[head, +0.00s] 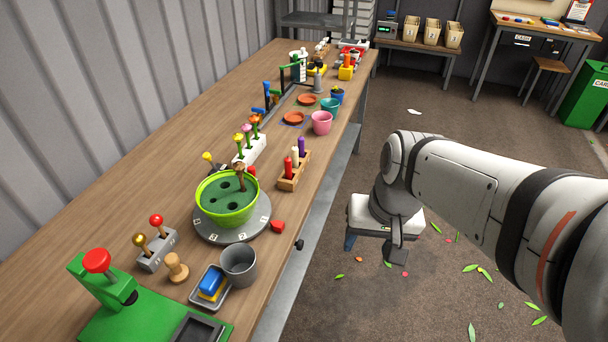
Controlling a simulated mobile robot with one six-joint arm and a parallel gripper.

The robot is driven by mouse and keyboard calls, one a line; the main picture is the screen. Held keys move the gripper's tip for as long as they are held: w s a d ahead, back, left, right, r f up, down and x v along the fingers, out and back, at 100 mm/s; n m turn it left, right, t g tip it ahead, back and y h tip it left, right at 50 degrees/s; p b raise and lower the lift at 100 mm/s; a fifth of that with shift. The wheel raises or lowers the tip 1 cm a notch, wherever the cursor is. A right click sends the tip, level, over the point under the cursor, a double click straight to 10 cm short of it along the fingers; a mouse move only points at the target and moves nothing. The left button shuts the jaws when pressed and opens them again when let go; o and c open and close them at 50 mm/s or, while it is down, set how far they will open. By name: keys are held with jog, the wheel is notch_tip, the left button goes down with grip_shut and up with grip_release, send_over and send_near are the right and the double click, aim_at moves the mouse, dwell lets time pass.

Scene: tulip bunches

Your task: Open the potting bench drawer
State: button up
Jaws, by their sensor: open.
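The long wooden potting bench (120,165) runs from the lower left to the far middle in the head view. A small dark knob (299,245) sticks out at the bench's right edge, near the grey cup. The drawer front itself is hard to make out from this steep angle. My gripper (374,249) hangs to the right of the bench, over the floor, pointing down. Its fingers are apart with nothing between them. It is clear of the knob.
A green pot on a grey turntable (237,236), a grey cup (239,264), a sponge tray (210,286) and a candle rack (294,170) stand near the bench's edge. A green press (130,310) is at the lower left. The floor right of the bench is open, with scattered leaves.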

jog(key=w+a+f+m+g+y+b, duration=0.1)
jog(key=a+f+m+g+y+b, duration=0.1)
jog(key=f+b, duration=0.35)
jog(key=w+a+f+m+g+y+b, duration=0.1)
jog(key=a+f+m+y+b, duration=0.15)
jog(key=f, duration=0.55)
jog(key=m+t+y+b, duration=0.8)
jog(key=m+y+b, duration=0.3)
jog(key=m+b, duration=0.8)
send_near(302, 246)
jog(key=n+b, duration=0.2)
jog(key=n, duration=0.1)
jog(key=shift+m, duration=0.25)
jog(key=b+x, duration=0.2)
jog(key=x, duration=0.6)
jog(key=shift+w+a, duration=0.1)
jog(key=shift+w, duration=0.1)
jog(key=shift+c, duration=0.4)
jog(key=shift+f, duration=0.1)
grip_shut()
jog(key=shift+s, duration=0.2)
